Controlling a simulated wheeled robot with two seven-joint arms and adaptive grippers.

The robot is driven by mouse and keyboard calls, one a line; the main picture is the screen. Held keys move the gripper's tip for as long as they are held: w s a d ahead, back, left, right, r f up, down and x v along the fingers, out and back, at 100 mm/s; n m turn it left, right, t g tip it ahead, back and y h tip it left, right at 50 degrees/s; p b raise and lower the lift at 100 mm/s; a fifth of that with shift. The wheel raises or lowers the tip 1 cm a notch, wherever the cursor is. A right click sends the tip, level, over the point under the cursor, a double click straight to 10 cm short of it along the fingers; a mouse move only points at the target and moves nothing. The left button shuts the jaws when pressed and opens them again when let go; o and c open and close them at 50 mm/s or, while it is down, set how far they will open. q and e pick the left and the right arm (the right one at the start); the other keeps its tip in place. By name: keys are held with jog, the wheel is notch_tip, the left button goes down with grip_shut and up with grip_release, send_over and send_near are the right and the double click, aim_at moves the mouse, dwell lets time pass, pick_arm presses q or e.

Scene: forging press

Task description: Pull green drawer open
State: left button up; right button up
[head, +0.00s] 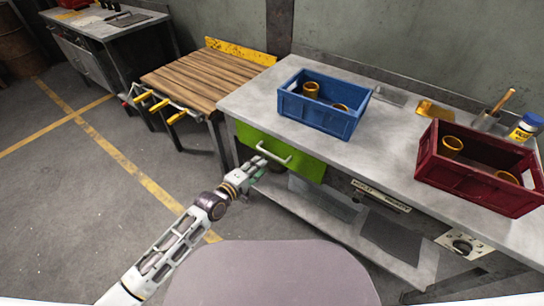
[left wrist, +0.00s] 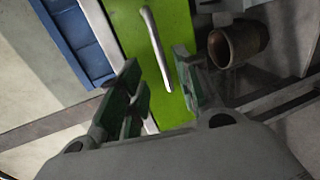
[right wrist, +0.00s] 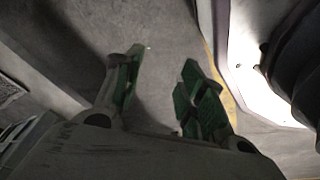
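The green drawer (head: 308,166) sits under the left part of the grey workbench. Its front carries a pale bar handle (head: 273,153). My left gripper (head: 259,166) is just in front of the drawer, near the handle's left end. In the left wrist view the green drawer front (left wrist: 178,28) fills the middle, and the handle (left wrist: 156,48) lies ahead of the two spread fingers (left wrist: 155,92). The fingers are open, with nothing between them; whether they touch the handle I cannot tell. My right gripper (right wrist: 155,92) is open and empty over the floor.
The workbench (head: 255,97) carries a blue crate (head: 318,122) and a red crate (head: 470,185), each with brass-coloured cylinders. A lower shelf (head: 330,222) lies beneath. A wooden-topped table (head: 195,80) with yellow-handled clamps stands left. The floor (head: 85,195) at left is clear.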

aim_at(272, 156)
pick_arm(q)
jog(key=shift+b+x, duration=0.85)
jog(key=shift+x, duration=3.65)
jog(key=shift+w+d, duration=0.1)
jog(key=shift+w, duration=0.1)
pick_arm(e)
jog(key=r, duration=0.1)
jog(key=w+a+r, duration=0.1)
jog(key=r, duration=0.1)
jog(key=a+r, duration=0.1)
jog(key=shift+w+a+r, duration=0.15)
jog(key=shift+w+r, duration=0.15)
pick_arm(q)
jog(key=shift+c, duration=0.2)
grip_shut()
pick_arm(e)
jog(key=shift+w, duration=0.35)
